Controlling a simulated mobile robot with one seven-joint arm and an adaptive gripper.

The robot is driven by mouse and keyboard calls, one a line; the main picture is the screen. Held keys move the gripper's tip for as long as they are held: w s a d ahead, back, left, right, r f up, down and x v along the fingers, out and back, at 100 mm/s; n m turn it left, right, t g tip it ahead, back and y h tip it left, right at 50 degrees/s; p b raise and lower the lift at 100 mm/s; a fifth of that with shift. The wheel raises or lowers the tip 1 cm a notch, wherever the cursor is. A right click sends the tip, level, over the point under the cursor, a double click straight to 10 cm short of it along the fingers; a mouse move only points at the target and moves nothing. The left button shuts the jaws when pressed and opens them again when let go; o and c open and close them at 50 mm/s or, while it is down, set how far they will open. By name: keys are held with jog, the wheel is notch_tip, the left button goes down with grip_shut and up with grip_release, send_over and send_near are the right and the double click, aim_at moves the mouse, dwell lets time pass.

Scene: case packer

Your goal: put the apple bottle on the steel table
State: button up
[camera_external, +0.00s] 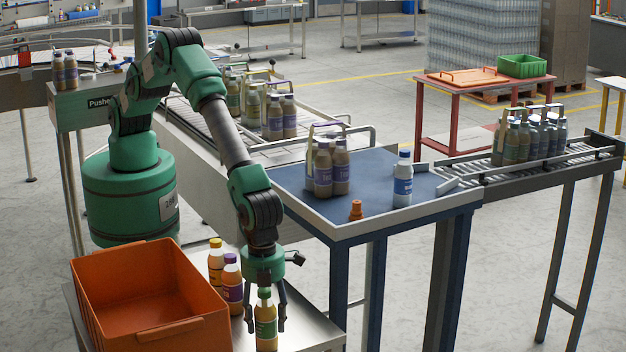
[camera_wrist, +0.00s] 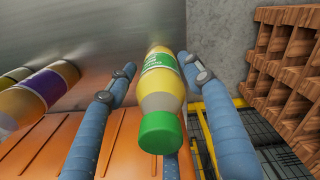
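The bottle with a green cap and green label (camera_external: 265,327), likely the apple bottle, is upright at the front of the steel table (camera_external: 318,328). It also shows in the wrist view (camera_wrist: 162,85), over or on the steel surface (camera_wrist: 110,35). Its base is at the lower picture edge in the external view, so I cannot tell for certain that it rests on the table. My gripper (camera_external: 266,318) points down around this bottle. Its fingers (camera_wrist: 157,78) are apart, with a visible gap on each side of the bottle.
An orange crate (camera_external: 150,335) stands left of the gripper. The blue table (camera_external: 380,170) behind holds brown bottles (camera_external: 330,168), a white bottle (camera_external: 403,180) and a small orange piece (camera_external: 356,210).

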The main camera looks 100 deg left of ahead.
jog(key=shift+r, duration=0.15)
notch_tip(320, 180, up, 12)
jog(key=shift+r+b, duration=0.1)
jog(key=shift+b, duration=0.2)
dwell(0.6)
dwell(0.6)
